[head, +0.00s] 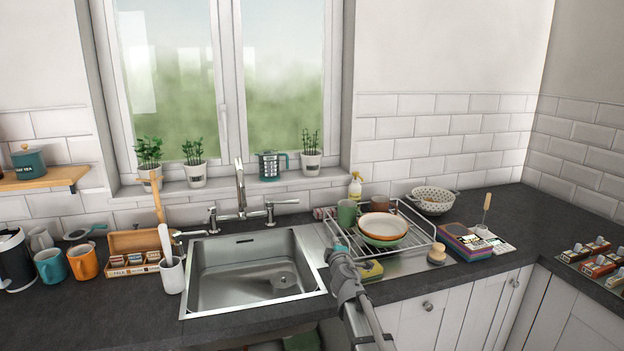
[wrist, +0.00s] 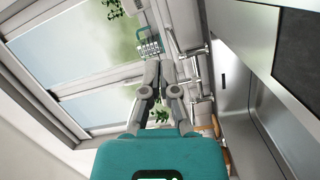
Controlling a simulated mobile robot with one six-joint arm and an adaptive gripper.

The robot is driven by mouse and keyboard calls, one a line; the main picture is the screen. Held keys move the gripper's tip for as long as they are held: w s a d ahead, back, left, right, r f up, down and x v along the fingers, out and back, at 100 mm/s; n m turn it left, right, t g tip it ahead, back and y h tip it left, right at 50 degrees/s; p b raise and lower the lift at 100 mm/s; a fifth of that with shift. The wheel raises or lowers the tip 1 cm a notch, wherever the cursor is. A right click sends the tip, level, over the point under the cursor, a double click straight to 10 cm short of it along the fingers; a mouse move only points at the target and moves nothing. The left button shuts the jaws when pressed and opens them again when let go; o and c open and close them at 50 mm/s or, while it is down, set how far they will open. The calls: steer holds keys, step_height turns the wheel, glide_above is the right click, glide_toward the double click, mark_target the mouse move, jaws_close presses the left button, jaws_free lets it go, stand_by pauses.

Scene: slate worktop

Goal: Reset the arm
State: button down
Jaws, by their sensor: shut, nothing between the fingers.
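My gripper (wrist: 160,62) is shut and empty in the wrist view, its two fingers together beyond the teal wrist housing. The fingers point toward the window side and overlap the view of the teal-handled press on the sill. In the head view my arm rises from the bottom edge, just right of the sink, in front of the dish rack. A small teal part shows at its far end; the fingers are too small to make out there. The gripper looks clear of the surfaces.
The steel sink (head: 205,275) is left of my arm. The wire dish rack (head: 425,236) with plates and cups stands close to its right, with a sponge (head: 370,270) nearby. The tap (head: 240,185) and the press (head: 269,166) are behind. Dark worktop (head: 375,292) is bare at the front.

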steer(key=s+d+m+g+h, duration=0.1)
steer(key=d+m+h, duration=0.1)
steer(key=d, duration=0.1)
steer(key=s+d+f+m+g+h+p, duration=0.1)
steer(key=s+d+m, duration=0.1)
steer(key=d+m, duration=0.1)
steer(key=s+d+f+m+g+h+p, duration=0.1)
steer(key=s+d+m+h, duration=0.1)
steer(key=d, duration=0.1)
steer(key=shift+s+f+m+g+h, duration=0.2)
steer(key=shift+s+m+g+h, duration=0.05)
steer(key=shift+m+g+h, duration=0.05)
steer(key=s+d+f+m+g+p, duration=0.2)
steer(key=s+f+m+g, duration=0.25)
steer(key=s, duration=0.35)
steer(key=s+d+f+m+g+p, duration=0.1)
steer(key=s+d+f+m+g, duration=0.15)
steer(key=s+g, duration=0.45)
steer(key=s+a+f+g+y+p, duration=0.1)
steer(key=s+a+y, duration=0.1)
steer(key=s, duration=0.4)
steer(key=s+a+m+g+y, duration=0.1)
steer(key=s+a+y, duration=0.1)
steer(key=s, duration=0.4)
steer(key=shift+s+f+g+p, duration=0.35)
steer(key=shift+f, duration=0.05)
